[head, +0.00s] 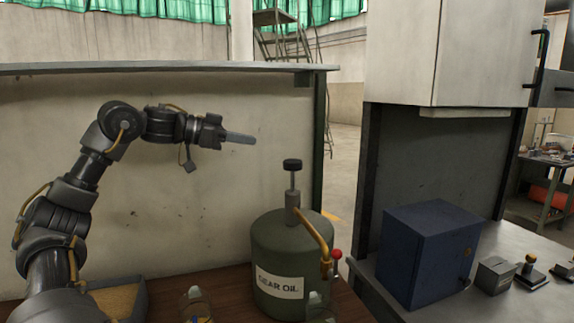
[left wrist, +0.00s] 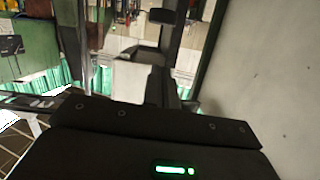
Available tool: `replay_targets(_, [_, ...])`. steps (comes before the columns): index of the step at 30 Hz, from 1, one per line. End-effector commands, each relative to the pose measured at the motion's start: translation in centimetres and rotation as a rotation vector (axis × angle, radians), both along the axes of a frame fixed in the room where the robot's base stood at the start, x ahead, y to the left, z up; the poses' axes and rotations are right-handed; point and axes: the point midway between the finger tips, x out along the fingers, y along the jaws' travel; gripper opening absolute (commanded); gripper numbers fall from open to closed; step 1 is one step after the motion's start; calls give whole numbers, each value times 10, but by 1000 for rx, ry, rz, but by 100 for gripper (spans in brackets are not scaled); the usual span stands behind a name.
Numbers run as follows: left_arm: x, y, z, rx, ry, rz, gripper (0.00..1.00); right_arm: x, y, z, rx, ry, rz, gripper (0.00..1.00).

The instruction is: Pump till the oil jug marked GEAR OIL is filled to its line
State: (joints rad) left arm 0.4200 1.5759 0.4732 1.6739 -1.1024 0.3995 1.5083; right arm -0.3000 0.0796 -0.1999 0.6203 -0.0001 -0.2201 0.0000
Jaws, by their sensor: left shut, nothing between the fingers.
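A green drum (head: 285,250) with a white label reading GEAR OIL stands on the brown bench. A pump rod with a black knob (head: 292,165) stands upright and raised on its top. A brass spout (head: 314,238) curves down to the right, with a red-knobbed lever (head: 337,254) beside its end. A clear vessel (head: 319,309) shows below the spout, cut off by the frame; its marking and fill level cannot be read. My left gripper (head: 252,139) is shut and empty, above and left of the knob, apart from it. My right gripper is not in view.
Another clear vessel (head: 197,307) stands left of the drum, with some yellow low in it. A shallow tray (head: 120,300) lies near my left arm. A blue box (head: 430,252) sits on the grey bench at right. A wall panel (head: 160,210) rises behind.

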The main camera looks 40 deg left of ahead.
Motion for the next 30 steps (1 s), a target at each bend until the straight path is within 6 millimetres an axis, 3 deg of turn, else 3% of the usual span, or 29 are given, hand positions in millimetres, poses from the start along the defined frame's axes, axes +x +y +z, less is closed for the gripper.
replay_targets(1, [-1,0,14,12,-5,5,0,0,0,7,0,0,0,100])
replay_targets(6, [-1,2,26,17,6,10,0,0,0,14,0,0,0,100])
replay_targets(14, [5,3,15,-21,43,-2,0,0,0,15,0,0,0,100])
replay_targets(26, [5,0,18,-44,41,-13,0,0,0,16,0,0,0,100])
replay_targets(30, [12,-4,18,-44,43,-14,0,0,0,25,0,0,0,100])
